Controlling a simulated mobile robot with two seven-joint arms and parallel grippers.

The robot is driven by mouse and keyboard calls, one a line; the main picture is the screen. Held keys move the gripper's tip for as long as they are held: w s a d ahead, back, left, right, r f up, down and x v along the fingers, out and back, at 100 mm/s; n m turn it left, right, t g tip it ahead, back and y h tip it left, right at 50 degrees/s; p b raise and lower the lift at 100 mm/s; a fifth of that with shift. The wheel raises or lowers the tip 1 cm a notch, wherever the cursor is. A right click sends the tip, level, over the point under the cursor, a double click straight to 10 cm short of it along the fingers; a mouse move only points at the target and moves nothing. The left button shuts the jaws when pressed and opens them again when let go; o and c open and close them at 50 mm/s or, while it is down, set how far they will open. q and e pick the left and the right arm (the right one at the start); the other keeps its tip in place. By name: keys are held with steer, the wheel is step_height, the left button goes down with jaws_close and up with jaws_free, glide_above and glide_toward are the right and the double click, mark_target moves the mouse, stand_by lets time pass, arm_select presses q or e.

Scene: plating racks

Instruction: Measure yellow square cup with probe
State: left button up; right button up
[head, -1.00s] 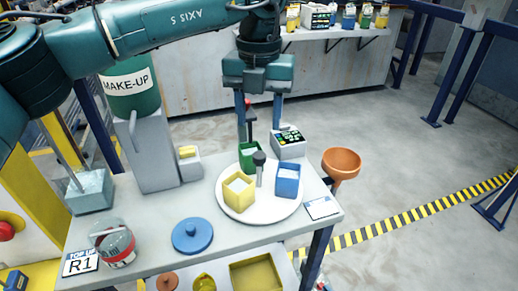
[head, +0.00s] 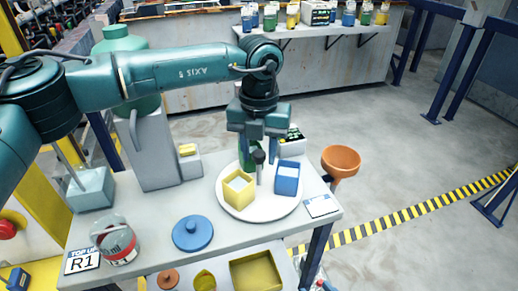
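The yellow square cup (head: 238,192) stands upright on a round white plate (head: 262,212) and holds pale contents. A grey post with a black knob (head: 259,158) rises from the plate's middle, beside the cup; I cannot tell whether it is the probe. My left gripper (head: 258,148) points down above the back of the plate, behind the yellow cup. Its two fingers are apart, and I see nothing gripped. It hides most of the green cup and part of the meter (head: 292,142) with a dark screen. My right gripper is not in view.
A blue square cup (head: 287,181) shares the plate. An orange funnel (head: 341,160) is at the table's right edge. A blue lid (head: 192,234), a clear jar with a red band (head: 116,242) and a grey block (head: 153,150) stand to the left. An open yellow tray (head: 256,272) lies on a lower shelf.

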arm_select(q)
jaws_close()
